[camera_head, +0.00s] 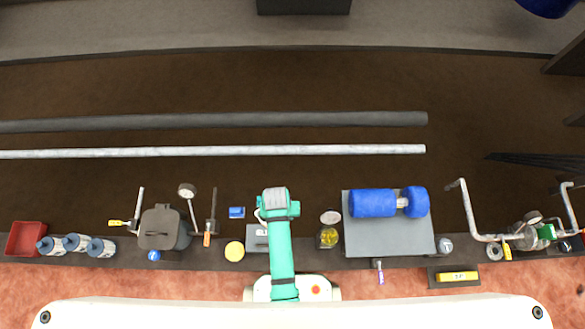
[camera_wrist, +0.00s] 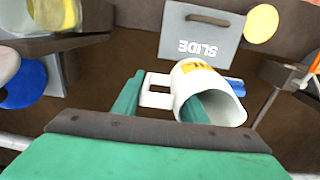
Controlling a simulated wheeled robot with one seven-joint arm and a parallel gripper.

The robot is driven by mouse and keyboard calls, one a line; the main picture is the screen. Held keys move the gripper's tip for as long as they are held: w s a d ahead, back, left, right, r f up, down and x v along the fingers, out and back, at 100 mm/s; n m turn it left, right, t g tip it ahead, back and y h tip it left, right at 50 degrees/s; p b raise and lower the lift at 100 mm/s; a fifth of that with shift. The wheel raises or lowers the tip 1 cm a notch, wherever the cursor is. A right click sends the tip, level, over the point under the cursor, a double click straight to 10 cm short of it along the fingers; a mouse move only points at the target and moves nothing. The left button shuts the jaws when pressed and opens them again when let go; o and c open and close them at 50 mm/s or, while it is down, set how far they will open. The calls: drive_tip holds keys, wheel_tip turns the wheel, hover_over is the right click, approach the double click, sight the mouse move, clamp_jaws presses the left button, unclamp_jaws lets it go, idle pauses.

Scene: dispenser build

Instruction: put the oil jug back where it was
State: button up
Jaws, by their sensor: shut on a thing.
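A white jug with a yellow label and a square handle, which I take as the oil jug (camera_wrist: 184,84), is in my gripper (camera_wrist: 163,96) in the wrist view. The jug lies tilted in that picture, its open mouth toward the lower right. One finger is beside the handle and the other goes in at the mouth, so the jaws are shut on the jug's wall and handle side. In the head view my gripper (camera_head: 272,208) is over the shelf's far edge, and my arm hides most of the jug.
A grey box marked SLIDE (camera_wrist: 200,40) stands behind the jug, with a yellow disc (camera_head: 234,251) and a small blue item (camera_head: 237,212) near it. A glass jar of yellow liquid (camera_head: 328,237) and a grey platform (camera_head: 390,240) bearing a blue roll are to the right.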

drive_tip(key=w+d+f, duration=0.2)
drive_tip(key=w+f, duration=0.1)
drive_tip(key=w+d+f, duration=0.3)
drive_tip(key=w, duration=0.1)
drive_tip(key=w+d+f, duration=0.3)
drive_tip(key=shift+w+d+f, duration=0.1)
drive_tip(key=shift+w+f, duration=0.3)
wheel_tip(320, 180, down, 3)
drive_tip(key=shift+w+r, duration=0.1)
drive_tip(key=shift+w, duration=0.05)
drive_tip(key=shift+f, duration=0.2)
drive_tip(key=shift+d, duration=0.15)
drive_tip(key=shift+a+f, duration=0.1)
drive_tip(key=shift+a, duration=0.1)
drive_tip(key=o, duration=1.3)
drive_tip(key=shift+o, duration=0.2)
drive_tip(key=shift+d, duration=0.1)
